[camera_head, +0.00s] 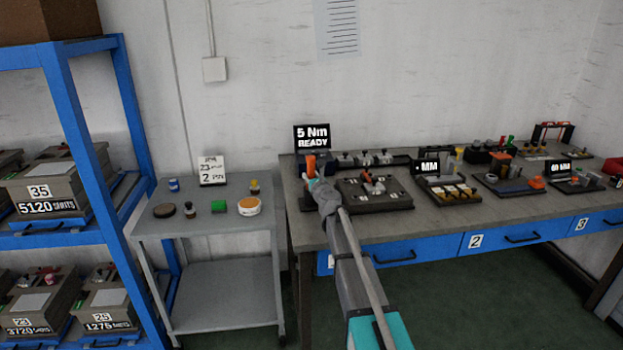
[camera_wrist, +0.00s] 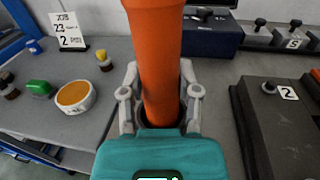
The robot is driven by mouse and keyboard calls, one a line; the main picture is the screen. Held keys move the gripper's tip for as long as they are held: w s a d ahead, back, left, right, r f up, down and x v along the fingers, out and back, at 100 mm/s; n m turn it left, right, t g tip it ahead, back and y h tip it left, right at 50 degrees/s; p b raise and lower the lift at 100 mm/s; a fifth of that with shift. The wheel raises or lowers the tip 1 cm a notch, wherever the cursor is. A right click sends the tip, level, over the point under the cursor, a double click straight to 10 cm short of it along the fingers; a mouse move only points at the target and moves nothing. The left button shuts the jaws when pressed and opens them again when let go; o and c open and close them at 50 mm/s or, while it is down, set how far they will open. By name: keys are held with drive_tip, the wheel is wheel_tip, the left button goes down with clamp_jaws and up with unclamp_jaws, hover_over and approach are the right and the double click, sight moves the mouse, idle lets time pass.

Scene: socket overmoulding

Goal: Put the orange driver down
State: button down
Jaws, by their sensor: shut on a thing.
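The orange driver (camera_wrist: 158,70) stands upright between the fingers of my gripper (camera_wrist: 160,105) in the wrist view. My gripper is shut on it. The driver's lower end sits in or just above a dark round opening, mostly hidden by my gripper; I cannot tell whether it rests there. In the head view the orange driver (camera_head: 310,166) shows at the left end of the bench, in front of the "5 Nm READY" display (camera_head: 312,137). My gripper (camera_head: 318,185) is at the driver there, partly covered by my own arm.
A dark plate with a mould part (camera_head: 374,192) lies close to the right of my gripper. A grey cart (camera_head: 205,227) with small pots, a green block and a job card (camera_head: 212,170) stands left. The bench (camera_head: 440,228) carries several more fixtures to the right.

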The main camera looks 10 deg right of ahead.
drive_tip(key=shift+f, duration=0.15)
drive_tip(key=shift+c, duration=2)
unclamp_jaws()
drive_tip(key=shift+o, duration=0.4)
drive_tip(key=s+d, duration=0.2)
drive_tip(key=s, duration=1.1)
drive_tip(key=shift+s+f+b, duration=0.2)
drive_tip(key=shift+s+b, duration=0.15)
drive_tip(key=shift+b, duration=0.05)
drive_tip(key=shift+d, duration=0.1)
